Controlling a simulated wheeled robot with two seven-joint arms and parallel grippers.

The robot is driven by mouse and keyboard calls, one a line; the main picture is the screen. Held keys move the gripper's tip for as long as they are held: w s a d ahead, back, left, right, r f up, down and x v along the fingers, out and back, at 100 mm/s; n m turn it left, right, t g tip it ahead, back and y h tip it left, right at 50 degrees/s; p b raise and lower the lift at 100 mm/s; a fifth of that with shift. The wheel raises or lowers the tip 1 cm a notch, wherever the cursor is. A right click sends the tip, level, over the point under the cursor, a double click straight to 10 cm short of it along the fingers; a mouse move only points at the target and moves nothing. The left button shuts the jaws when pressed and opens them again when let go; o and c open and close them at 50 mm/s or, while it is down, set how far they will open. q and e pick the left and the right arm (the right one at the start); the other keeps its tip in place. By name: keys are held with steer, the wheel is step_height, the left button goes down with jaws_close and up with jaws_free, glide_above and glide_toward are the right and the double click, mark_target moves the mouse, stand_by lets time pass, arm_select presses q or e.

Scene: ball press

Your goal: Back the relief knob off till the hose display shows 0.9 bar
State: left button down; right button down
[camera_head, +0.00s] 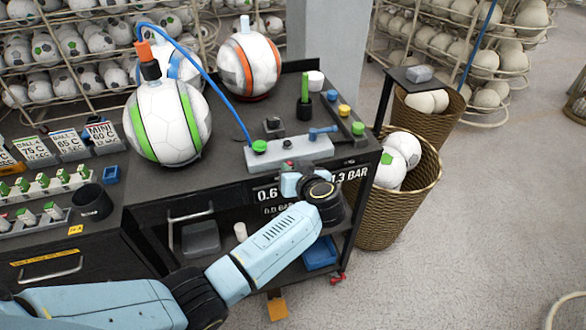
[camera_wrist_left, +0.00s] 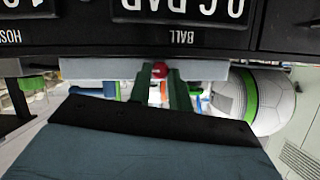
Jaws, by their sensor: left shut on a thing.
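The ball display (camera_head: 266,193) reads 0.6, partly covered. Both displays also show upside down in the left wrist view, cut off by the frame. My right gripper is not in view.
A grey valve block (camera_head: 290,152) lies on the dark cart top. A blue hose (camera_head: 222,92) runs from it to a green-striped ball (camera_head: 168,122). An orange-striped ball (camera_head: 249,66) stands behind. A wicker basket of balls (camera_head: 408,200) stands right of the cart. Open floor lies further right.

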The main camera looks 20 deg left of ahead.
arm_select(q)
steer(key=shift+r+p, duration=0.1)
steer(key=shift+p, duration=0.2)
steer(key=p, duration=0.3)
steer(key=n+p, duration=0.1)
steer(key=p, duration=0.3)
steer(key=shift+w+a+r, duration=0.1)
steer(key=shift+a+r, duration=0.05)
steer(key=shift+r, duration=0.25)
steer(key=shift+s+a+f+n+t+h, duration=0.1)
steer(key=shift+f+n+t+h, duration=0.2)
steer(key=shift+n+h, duration=0.35)
steer(key=shift+s+a+f+n+t+h, duration=0.15)
steer(key=shift+n+t+h, duration=0.3)
steer(key=shift+n, duration=0.3)
steer(key=shift+d, duration=0.15)
steer(key=c, duration=1.3)
jaws_free()
steer(key=shift+f, duration=0.1)
